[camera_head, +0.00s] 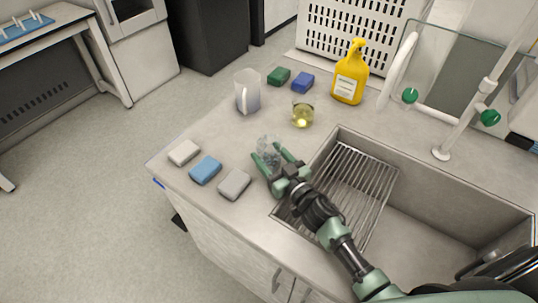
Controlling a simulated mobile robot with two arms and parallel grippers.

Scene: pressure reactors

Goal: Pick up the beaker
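A clear glass beaker (268,146) stands on the grey counter, left of the sink. My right gripper (269,155) reaches in from the lower right, low over the counter. Its two green fingers are spread apart, one on each side of the beaker's near part. I see no clear grip on the glass, and the gripper hides part of the beaker's base. A second small glass vessel (302,114) with yellow liquid stands farther back. My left gripper is not in view.
A white jug (247,93), a yellow spray bottle (350,76), and green (279,76) and blue (303,82) sponges stand behind. White (184,152), blue (205,169) and grey (235,184) blocks lie left of the gripper. The sink (415,200) with its wire rack is at right.

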